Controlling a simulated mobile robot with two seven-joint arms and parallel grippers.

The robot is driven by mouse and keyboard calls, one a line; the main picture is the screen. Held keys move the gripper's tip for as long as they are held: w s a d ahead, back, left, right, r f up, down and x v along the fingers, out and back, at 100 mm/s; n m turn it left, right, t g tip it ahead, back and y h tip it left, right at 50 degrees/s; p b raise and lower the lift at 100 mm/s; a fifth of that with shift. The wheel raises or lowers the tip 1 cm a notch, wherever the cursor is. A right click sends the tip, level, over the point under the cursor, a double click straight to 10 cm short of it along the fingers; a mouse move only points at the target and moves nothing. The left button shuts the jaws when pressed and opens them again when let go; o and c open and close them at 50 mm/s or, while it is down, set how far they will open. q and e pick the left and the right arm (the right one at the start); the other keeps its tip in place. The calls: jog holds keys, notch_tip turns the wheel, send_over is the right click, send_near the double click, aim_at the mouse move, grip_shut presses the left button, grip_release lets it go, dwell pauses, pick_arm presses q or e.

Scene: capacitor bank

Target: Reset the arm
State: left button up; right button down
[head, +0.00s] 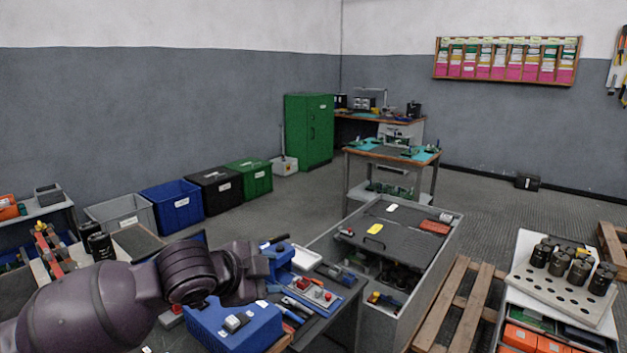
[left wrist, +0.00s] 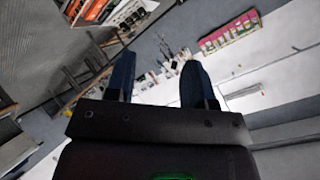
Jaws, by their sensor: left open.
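My left arm (head: 90,305) comes in from the lower left of the head view, thick and dark purple, and reaches over the front workbench. Its wrist end (head: 235,275) is above the bench, near a blue box. My left gripper (left wrist: 157,78) shows in the left wrist view with two dark blue fingers set wide apart. Nothing is between them. In the head view I cannot make out its fingertips clearly against the blue things behind. My right gripper is in neither view.
Wooden pallets (head: 462,300) and a rack of dark cylinders (head: 570,285) are farther right.

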pick_arm(q)
jog(key=s+a+f+n+t+y+p, duration=0.35)
jog(key=s+a+f+n+t, duration=0.25)
jog(key=s+a+f+n, duration=0.85)
jog(key=s+a+f+n+g+y, duration=0.1)
jog(key=s+a+f+g+y, duration=0.1)
jog(key=s+f, duration=0.4)
jog(key=s+a+f+n+g+y, duration=0.1)
jog(key=s+a+f+g+y, duration=0.1)
jog(key=s+f, duration=0.5)
jog(key=s, duration=0.6)
jog(key=shift+a+f+p, duration=0.25)
jog(key=shift+p, duration=0.1)
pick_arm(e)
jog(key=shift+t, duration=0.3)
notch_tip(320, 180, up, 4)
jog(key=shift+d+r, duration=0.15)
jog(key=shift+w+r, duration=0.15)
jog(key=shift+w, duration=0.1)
